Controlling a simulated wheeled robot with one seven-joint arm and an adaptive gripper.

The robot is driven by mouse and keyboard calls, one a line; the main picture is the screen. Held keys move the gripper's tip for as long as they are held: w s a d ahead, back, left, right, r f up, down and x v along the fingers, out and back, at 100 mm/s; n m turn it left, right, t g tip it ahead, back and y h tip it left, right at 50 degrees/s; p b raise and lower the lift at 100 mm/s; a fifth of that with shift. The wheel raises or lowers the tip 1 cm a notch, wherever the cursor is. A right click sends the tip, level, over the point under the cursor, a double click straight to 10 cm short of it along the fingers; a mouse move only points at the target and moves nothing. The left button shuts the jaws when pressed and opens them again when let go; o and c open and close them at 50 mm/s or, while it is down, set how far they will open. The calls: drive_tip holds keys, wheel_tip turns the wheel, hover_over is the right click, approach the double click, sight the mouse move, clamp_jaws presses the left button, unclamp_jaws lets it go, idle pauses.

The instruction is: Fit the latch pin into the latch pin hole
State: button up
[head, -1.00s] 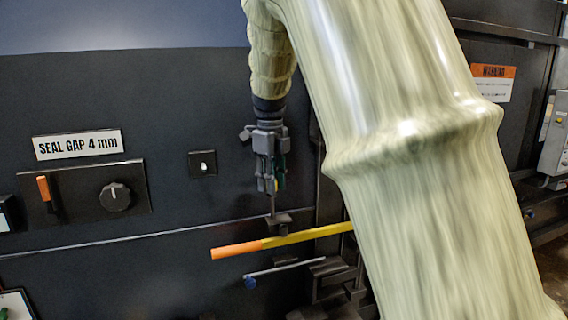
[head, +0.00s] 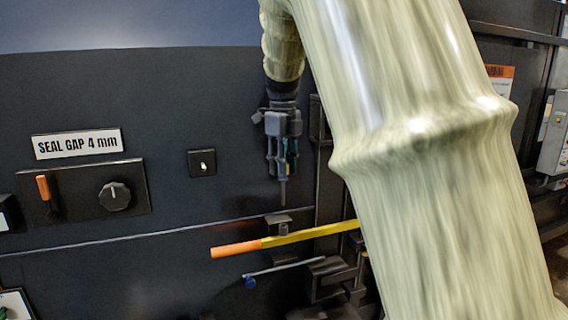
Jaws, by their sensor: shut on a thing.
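My gripper (head: 281,174) points straight down in front of the dark panel. It is shut on a thin grey pin (head: 283,194), which I take to be the latch pin. The pin hangs upright from the fingertips. Its lower tip is a little above and slightly right of the middle of a small dark bracket (head: 278,219), with a gap between them. The bracket sits at a yellow bar (head: 310,233) with an orange end (head: 235,249). I cannot make out the latch pin hole in this view.
A grey rod (head: 290,267) with a blue knob (head: 249,281) lies below the bar, beside dark brackets (head: 330,268). A control plate with a knob (head: 115,196) and orange lever (head: 43,187) is at left. My large arm link hides much of the right.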

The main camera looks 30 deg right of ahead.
sight(283, 180)
drive_tip(key=shift+f+b, duration=0.6)
drive_tip(key=shift+f, duration=1.95)
drive_tip(key=shift+p, duration=0.75)
drive_tip(key=shift+f+b, duration=0.5)
drive_tip(key=shift+f, duration=3)
idle(1.2)
